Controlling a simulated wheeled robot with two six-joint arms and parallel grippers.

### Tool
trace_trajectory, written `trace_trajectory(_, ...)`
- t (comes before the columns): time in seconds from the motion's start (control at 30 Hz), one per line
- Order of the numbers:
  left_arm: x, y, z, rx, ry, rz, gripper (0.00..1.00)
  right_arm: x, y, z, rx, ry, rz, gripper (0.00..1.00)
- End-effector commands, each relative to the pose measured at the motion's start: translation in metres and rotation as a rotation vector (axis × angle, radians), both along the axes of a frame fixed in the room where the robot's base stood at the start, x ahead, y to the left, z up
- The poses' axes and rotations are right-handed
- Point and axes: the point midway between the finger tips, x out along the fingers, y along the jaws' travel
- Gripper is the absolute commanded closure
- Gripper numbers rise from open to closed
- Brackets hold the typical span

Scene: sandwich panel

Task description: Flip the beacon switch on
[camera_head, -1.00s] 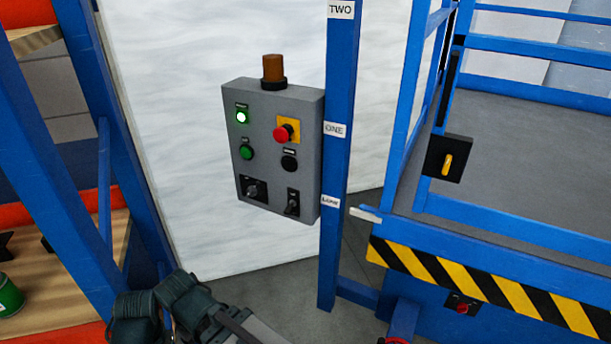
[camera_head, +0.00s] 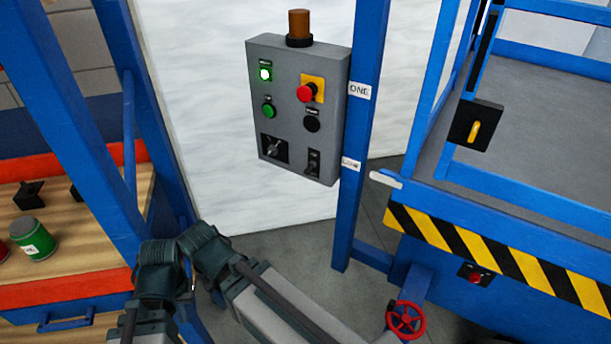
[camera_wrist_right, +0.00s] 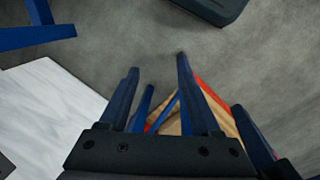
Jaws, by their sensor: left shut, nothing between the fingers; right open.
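The grey control panel (camera_head: 292,115) hangs beside a blue post in the head view. An amber-brown beacon (camera_head: 299,24) stands on its top and looks unlit. At its bottom are a selector switch (camera_head: 273,149) on the left and a toggle switch (camera_head: 313,163) on the right. Their labels are too small to read, so I cannot tell which is the beacon's. My right gripper (camera_wrist_right: 157,63) is open and empty in the right wrist view, above grey floor.
The panel also bears a lit green lamp (camera_head: 265,74), a green button (camera_head: 268,111), a red emergency stop (camera_head: 305,93) and a black button (camera_head: 312,124). A blue post (camera_head: 361,130) stands right of it. A blue lift platform (camera_head: 470,250) is at right, a workbench (camera_head: 70,215) at left.

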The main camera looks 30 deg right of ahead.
Motion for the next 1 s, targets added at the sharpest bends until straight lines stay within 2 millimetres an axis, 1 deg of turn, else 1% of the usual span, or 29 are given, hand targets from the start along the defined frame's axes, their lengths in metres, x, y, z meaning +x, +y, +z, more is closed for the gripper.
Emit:
trace_trajectory(0.03,0.000,0.000,-0.004,0.000,0.000,0.000,1.00,0.003,-0.003,-0.003,-0.008,-0.006,0.011,0.46)
trace_trajectory(0.07,0.000,0.000,-0.007,0.000,0.000,0.000,1.00,0.006,-0.006,-0.006,-0.019,-0.013,0.023,0.52)
trace_trajectory(0.1,0.000,0.000,-0.012,0.000,0.000,0.000,1.00,0.011,-0.012,-0.011,-0.040,-0.024,0.048,0.59)
trace_trajectory(0.17,0.000,0.000,-0.022,0.000,0.000,0.000,1.00,0.023,-0.025,-0.019,-0.086,-0.047,0.105,0.70)
trace_trajectory(0.2,0.000,0.000,-0.031,0.000,0.000,0.000,1.00,0.033,-0.037,-0.026,-0.131,-0.065,0.155,0.77)
trace_trajectory(0.27,0.000,0.000,-0.046,0.000,0.000,0.000,1.00,0.050,-0.058,-0.035,-0.215,-0.089,0.250,0.88)
trace_trajectory(0.3,0.000,0.000,-0.056,0.000,0.000,0.000,1.00,0.062,-0.074,-0.040,-0.281,-0.100,0.320,0.95)
trace_trajectory(0.33,0.000,0.000,-0.063,0.000,0.000,0.000,1.00,0.071,-0.087,-0.042,-0.332,-0.103,0.374,1.00)
trace_trajectory(0.43,0.000,0.000,-0.087,0.000,0.000,0.000,1.00,0.099,-0.127,-0.046,-0.517,-0.091,0.559,1.00)
trace_trajectory(0.53,0.000,0.000,-0.110,0.000,0.000,-0.001,1.00,0.124,-0.163,-0.044,-0.709,-0.034,0.741,1.00)
trace_trajectory(0.6,0.000,0.000,-0.126,0.000,0.000,-0.001,1.00,0.139,-0.187,-0.040,-0.841,0.033,0.863,1.00)
trace_trajectory(0.7,0.000,0.000,-0.146,0.000,0.000,-0.001,1.00,0.157,-0.214,-0.031,-1.016,0.157,1.020,1.00)
trace_trajectory(0.83,0.000,0.000,-0.166,0.000,0.000,-0.001,1.00,0.175,-0.239,-0.018,-1.195,0.338,1.177,1.00)
trace_trajectory(1.0,0.000,0.000,-0.181,0.000,0.000,-0.001,1.00,0.187,-0.256,-0.003,-1.336,0.534,1.299,1.00)
